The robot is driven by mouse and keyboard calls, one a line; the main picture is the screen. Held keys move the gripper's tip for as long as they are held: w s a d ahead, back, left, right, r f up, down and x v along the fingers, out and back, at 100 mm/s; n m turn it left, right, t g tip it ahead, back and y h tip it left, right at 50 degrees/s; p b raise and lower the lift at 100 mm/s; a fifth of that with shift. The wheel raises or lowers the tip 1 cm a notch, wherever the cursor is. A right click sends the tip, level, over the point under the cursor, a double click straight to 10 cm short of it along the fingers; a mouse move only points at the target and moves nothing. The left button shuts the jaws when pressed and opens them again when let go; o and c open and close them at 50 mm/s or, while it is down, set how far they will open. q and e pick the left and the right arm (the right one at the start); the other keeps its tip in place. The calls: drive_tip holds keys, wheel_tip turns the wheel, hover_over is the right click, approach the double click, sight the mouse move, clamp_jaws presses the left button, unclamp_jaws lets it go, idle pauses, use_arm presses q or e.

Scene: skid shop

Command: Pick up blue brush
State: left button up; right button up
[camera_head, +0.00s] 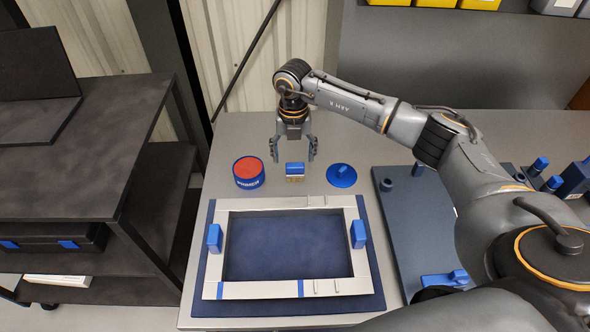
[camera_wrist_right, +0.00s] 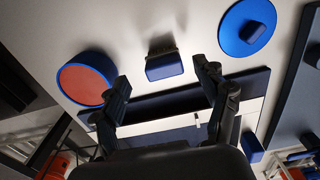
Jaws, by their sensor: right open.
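The blue brush (camera_head: 295,170) has a blue top and pale bristles and sits upright on the grey table between a round can and a blue disc. My right gripper (camera_head: 293,155) is open and empty, pointing down just behind and above the brush, with one finger to each side of it. In the right wrist view the brush (camera_wrist_right: 164,65) lies ahead of the gap between the open fingers (camera_wrist_right: 162,92), apart from both. My left gripper is not in view.
A blue can with a red top (camera_head: 248,172) stands left of the brush. A blue round lid with a knob (camera_head: 341,175) lies to the right. A light frame (camera_head: 287,203) on a blue mat (camera_head: 200,300) lies in front. A dark shelf unit (camera_head: 90,150) stands at left.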

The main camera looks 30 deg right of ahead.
sight(295, 164)
drive_tip(key=f, duration=0.1)
drive_tip(key=f+p, duration=0.1)
drive_tip(key=f, duration=0.3)
drive_tip(key=shift+s, duration=0.4)
drive_tip(key=c, duration=1.2)
